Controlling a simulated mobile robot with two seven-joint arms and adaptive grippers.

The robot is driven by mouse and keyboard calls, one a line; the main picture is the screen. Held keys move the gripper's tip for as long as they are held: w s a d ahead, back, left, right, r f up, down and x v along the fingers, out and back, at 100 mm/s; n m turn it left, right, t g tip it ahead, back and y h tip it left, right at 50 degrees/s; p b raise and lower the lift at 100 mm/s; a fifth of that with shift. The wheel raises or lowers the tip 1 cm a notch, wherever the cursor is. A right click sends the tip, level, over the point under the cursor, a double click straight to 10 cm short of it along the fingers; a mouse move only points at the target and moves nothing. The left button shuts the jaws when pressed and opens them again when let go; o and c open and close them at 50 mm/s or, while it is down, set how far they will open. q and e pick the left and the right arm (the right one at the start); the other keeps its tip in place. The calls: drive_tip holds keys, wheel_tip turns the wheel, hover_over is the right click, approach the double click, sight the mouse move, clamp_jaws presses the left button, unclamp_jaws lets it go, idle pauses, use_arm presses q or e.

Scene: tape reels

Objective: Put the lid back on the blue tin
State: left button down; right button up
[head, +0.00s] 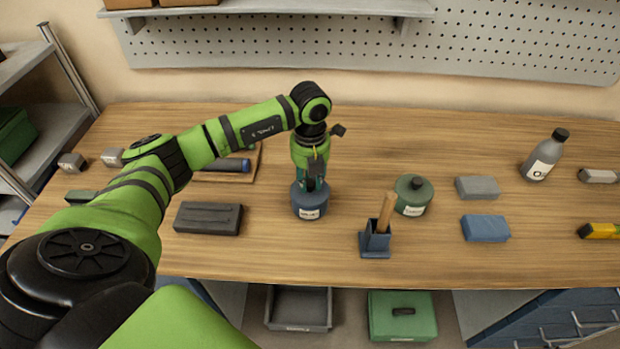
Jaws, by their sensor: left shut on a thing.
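The blue tin (309,209), with a white label on its front, stands upright on the workbench near the middle. My left gripper (312,184) points straight down right over the tin's top. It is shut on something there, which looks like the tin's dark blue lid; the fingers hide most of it. I cannot tell whether the lid sits flush on the tin or a little above it. My right gripper is not in view.
A green tin (413,197) with its lid on stands to the right. A dark blue holder (375,242) with a wooden handle stands in front of it. A dark grey case (208,218) lies left. Grey (478,188) and blue (485,228) blocks and a bottle (544,157) are further right.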

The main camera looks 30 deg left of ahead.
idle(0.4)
use_arm(q)
drive_tip(key=shift+c, duration=2.2)
unclamp_jaws()
drive_tip(key=shift+r+p, duration=2.25)
drive_tip(key=shift+r, duration=1.25)
clamp_jaws()
drive_tip(key=shift+f, duration=0.2)
